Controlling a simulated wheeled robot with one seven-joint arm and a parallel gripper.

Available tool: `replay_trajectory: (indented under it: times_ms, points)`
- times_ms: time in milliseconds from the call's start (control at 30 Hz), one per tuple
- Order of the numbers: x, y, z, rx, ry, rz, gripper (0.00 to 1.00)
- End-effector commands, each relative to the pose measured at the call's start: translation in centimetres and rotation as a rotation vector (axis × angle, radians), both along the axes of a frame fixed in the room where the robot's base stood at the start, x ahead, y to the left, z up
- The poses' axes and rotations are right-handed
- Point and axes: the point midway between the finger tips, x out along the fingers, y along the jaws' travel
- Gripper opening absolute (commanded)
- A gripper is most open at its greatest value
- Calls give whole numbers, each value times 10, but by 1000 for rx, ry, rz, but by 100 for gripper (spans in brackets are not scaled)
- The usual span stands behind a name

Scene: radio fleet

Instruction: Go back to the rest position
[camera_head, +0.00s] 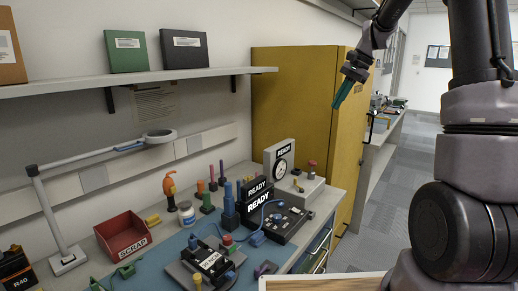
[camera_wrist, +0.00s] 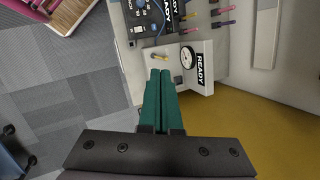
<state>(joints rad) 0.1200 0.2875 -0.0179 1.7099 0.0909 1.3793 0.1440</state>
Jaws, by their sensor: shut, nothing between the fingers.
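My gripper (camera_head: 343,92) is raised in the upper right of the head view, in front of the yellow cabinet (camera_head: 292,100). Its green fingers point down and to the left. In the wrist view my gripper (camera_wrist: 161,78) shows its two green fingers side by side, shut with nothing between them. It is well above the bench and touches nothing that I can see. My arm comes in from the right side of the head view.
The bench holds a red SCRAP bin (camera_head: 123,236), a gauge stand marked READY (camera_head: 281,160), a black device (camera_head: 286,220) and several upright tools. A lamp (camera_head: 158,136) reaches over the left part. A shelf (camera_head: 130,82) runs above. Open grey floor (camera_wrist: 75,95) shows in the wrist view.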

Motion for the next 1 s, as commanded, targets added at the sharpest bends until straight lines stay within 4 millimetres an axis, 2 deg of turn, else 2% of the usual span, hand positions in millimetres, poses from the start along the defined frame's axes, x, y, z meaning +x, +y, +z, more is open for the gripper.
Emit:
replay_trajectory:
  times_ms: [33, 100, 300, 467, 600, 800, 1000]
  points:
    - [-20, 4, 17, -23, -44, 23, 0]
    - [-45, 7, 34, -55, -101, 53, 0]
    - [-119, 15, 67, -151, -260, 141, 0]
    - [-179, 18, 78, -228, -388, 208, 0]
    - [-229, 18, 77, -296, -497, 263, 0]
    - [-277, 16, 66, -373, -615, 323, 0]
    - [-294, 15, 59, -403, -660, 346, 0]
